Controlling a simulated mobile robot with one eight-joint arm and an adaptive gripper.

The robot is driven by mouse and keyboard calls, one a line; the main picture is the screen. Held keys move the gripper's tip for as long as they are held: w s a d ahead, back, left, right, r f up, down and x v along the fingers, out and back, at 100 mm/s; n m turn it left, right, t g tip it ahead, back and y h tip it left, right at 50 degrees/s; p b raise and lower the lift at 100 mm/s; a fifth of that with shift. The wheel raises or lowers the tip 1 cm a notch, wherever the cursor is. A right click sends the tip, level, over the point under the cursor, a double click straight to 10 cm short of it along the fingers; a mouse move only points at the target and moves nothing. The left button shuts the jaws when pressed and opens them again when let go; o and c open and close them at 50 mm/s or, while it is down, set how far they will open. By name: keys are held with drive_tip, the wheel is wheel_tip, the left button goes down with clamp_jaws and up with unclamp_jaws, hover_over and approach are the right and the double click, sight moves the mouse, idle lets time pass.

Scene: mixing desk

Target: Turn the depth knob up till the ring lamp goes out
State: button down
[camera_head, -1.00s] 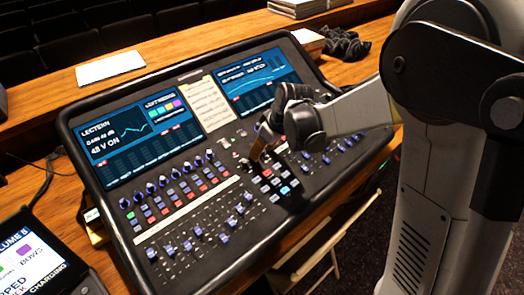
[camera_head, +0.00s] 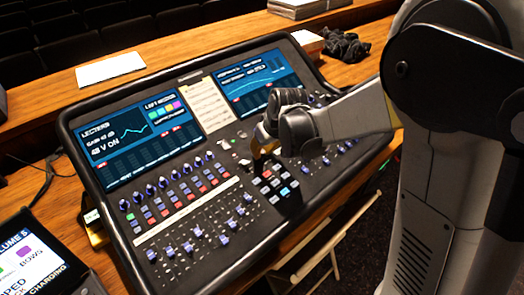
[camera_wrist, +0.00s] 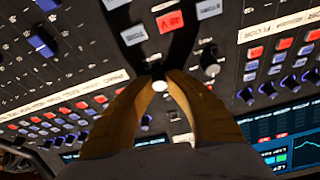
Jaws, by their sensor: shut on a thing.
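My gripper (camera_head: 256,172) reaches down to the middle strip of the mixing desk (camera_head: 247,262), just above a block of square buttons. In the wrist view its two tan fingers (camera_wrist: 162,78) close together around a small knob, whose pale round top (camera_wrist: 160,86) shows between the tips. The fingers and my wrist hide the knob in the head view. No label that names it as the depth knob is readable, and I cannot make out a lit ring lamp around it.
Another dark knob (camera_wrist: 210,68) stands close by the fingers. A red button (camera_wrist: 170,21) and pale buttons (camera_wrist: 134,35) lie just beyond the tips. Rows of blue knobs and faders (camera_head: 190,243) fill the desk's left part. A tablet (camera_head: 36,255) stands at lower left.

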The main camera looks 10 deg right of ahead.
drive_tip(key=m+h, duration=0.1)
drive_tip(key=m, duration=0.3)
drive_tip(key=shift+m, duration=0.3)
drive_tip(key=shift+m+h, duration=0.6)
drive_tip(key=shift+m, duration=1.3)
drive_tip(key=c, duration=1.3)
unclamp_jaws()
drive_tip(key=shift+c, duration=0.2)
drive_tip(key=v, duration=1.2)
